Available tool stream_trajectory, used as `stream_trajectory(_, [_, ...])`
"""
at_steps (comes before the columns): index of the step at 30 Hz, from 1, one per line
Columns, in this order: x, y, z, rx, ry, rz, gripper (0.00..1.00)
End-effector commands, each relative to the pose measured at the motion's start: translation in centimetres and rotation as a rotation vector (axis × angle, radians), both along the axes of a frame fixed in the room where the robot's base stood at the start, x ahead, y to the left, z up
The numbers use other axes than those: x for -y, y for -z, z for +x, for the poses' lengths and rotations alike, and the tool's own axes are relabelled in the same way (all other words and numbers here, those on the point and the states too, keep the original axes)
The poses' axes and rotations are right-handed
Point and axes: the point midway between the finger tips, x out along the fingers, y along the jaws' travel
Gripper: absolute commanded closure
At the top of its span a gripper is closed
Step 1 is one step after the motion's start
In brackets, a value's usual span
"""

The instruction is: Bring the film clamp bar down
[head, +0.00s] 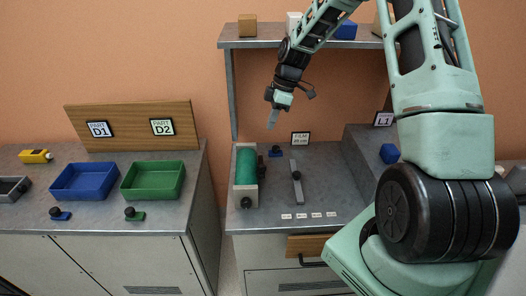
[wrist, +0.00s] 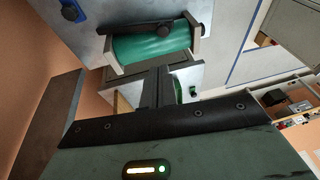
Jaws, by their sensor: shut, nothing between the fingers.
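In the wrist view a dark bar (wrist: 140,28) lies beside the green roll (wrist: 150,45), apparently the same bar. The roll sits between pale end brackets. My gripper (head: 271,122) hangs above the bench, pointing down, apart from the bar and roll. Its fingers (wrist: 157,82) are shut and empty. A "FILM" sign (head: 300,138) stands behind the bar.
A shelf (head: 260,43) holding blocks overhangs the bench's back. Blue (head: 84,181) and green (head: 153,180) bins stand on the left bench.

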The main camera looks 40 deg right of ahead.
Motion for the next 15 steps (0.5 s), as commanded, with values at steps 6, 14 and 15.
stream_trajectory(6, [-1.4,3.6,0.1,-0.007,-0.001,0.004,1.00])
stream_trajectory(14, [-3.0,8.5,0.3,-0.006,-0.001,0.004,1.00])
stream_trajectory(15, [-3.1,9.0,0.1,-0.006,0.001,0.004,1.00])
